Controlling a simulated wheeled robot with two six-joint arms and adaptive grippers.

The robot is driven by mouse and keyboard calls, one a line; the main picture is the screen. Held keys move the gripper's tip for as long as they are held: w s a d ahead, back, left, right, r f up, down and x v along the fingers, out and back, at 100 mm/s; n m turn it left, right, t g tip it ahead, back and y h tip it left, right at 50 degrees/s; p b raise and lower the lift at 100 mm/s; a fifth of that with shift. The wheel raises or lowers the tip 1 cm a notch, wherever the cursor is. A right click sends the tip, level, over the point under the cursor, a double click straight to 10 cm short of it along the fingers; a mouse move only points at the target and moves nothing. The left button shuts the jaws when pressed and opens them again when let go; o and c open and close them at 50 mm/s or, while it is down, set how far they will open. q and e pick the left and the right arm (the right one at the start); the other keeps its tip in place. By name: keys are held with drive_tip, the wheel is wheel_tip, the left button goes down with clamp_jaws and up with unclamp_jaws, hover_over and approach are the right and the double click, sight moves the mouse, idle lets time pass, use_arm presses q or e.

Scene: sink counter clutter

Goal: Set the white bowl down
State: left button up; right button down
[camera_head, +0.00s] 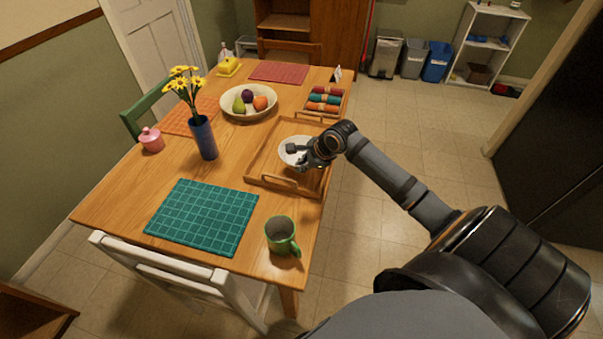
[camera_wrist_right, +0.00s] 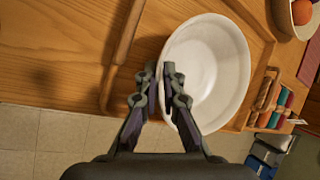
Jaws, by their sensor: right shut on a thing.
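The white bowl (camera_head: 291,149) is over the wooden tray (camera_head: 258,179) on the dining table, in the head view. In the right wrist view the bowl (camera_wrist_right: 222,70) looks empty, and its near wall lies at the fingertips. My right gripper (camera_head: 308,161) is shut on the bowl's rim; its fingers (camera_wrist_right: 160,80) show at the rim in the wrist view. The arm hides part of the bowl and tray. I cannot tell whether the bowl's base touches the tray. My left gripper is not in view.
A green mug (camera_head: 281,236) stands at the table's near right corner. A teal placemat (camera_head: 204,217) lies left of it. A blue vase (camera_head: 203,138) of yellow flowers, a fruit bowl (camera_head: 233,112) and a holder of rolled cloths (camera_head: 323,99) stand around the tray.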

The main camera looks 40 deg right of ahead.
drive_tip(key=f, duration=0.3)
drive_tip(key=shift+w+f, duration=0.2)
drive_tip(key=c, duration=1.5)
unclamp_jaws()
drive_tip(key=shift+s, duration=0.1)
drive_tip(key=p+v, duration=0.6)
drive_tip(key=v, duration=0.6)
drive_tip(key=shift+p, duration=0.35)
